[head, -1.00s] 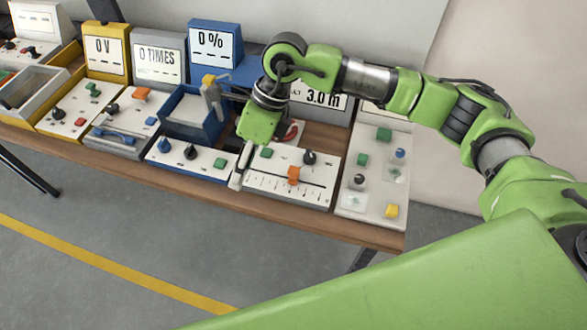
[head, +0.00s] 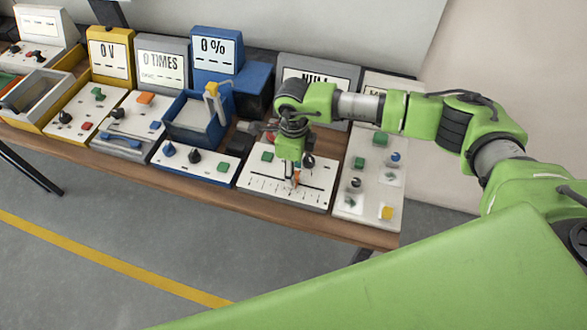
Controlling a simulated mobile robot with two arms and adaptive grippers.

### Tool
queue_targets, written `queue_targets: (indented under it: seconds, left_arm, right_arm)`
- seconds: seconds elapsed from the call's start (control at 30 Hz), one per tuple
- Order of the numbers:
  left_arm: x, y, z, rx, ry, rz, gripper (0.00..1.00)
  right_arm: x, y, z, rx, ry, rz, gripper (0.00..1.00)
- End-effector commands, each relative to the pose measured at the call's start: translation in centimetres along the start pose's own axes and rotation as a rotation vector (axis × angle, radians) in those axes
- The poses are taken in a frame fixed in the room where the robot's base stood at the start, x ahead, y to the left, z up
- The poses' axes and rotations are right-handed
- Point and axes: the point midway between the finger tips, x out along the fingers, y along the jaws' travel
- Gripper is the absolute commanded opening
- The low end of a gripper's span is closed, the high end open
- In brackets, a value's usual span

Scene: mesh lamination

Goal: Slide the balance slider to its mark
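A white panel (head: 256,199) with a printed scale and a straight slot stands at the right of the bench. Its orange slider knob (head: 296,178) shows only in part, because my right gripper (head: 293,182) is over it from above. The fingers are at the knob. I cannot tell whether they grip it or only touch it. The panel also has a green button (head: 267,157) and a black knob (head: 308,161). Which tick is the mark is too small to tell. My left gripper is not in view.
A light panel (head: 343,208) with green, blue and yellow controls stands close on the right. A blue unit (head: 221,172) with a bin stands on the left, with yellow and grey units beyond. A display behind my gripper is partly covered. The floor in front is clear.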

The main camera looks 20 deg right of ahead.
Motion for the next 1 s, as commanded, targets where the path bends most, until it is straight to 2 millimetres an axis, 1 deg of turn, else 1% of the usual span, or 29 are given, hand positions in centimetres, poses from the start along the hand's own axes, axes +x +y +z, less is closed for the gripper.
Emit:
queue_targets:
  seconds: [0.03, 0.2, 0.5, 0.53, 0.57, 0.6, 0.67, 0.87, 1.0]
  left_arm:
    - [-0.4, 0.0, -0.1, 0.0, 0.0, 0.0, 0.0]
    - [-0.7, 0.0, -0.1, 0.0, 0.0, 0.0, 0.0]
    - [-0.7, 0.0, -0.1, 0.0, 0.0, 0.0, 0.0]
    - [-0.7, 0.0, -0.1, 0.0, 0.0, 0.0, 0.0]
    - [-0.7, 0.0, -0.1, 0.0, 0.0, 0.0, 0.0]
    - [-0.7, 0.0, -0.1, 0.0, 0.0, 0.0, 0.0]
    - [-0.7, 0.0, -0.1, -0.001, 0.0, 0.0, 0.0]
    - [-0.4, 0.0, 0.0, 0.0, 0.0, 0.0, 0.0]
    - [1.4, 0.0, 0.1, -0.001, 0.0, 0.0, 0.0]
  right_arm:
    - [0.5, 0.1, 0.0, 0.0, 0.001, 0.003, 0.38]
    - [1.9, 0.0, 0.1, 0.0, 0.0, 0.0, 0.38]
    - [2.2, 0.0, 0.1, 0.0, -0.001, 0.0, 0.38]
    - [2.2, 0.0, 0.1, 0.0, -0.001, 0.0, 0.32]
    - [2.2, 0.0, 0.1, 0.0, -0.001, 0.0, 0.24]
    - [2.2, 0.0, 0.1, 0.0, -0.001, 0.0, 0.14]
    - [2.2, 0.0, 0.1, 0.0, -0.001, 0.0, 0.0]
    - [2.3, 0.0, 0.3, -0.001, -0.002, 0.0, 0.0]
    - [2.7, 0.0, 1.9, -0.001, -0.006, -0.001, 0.0]
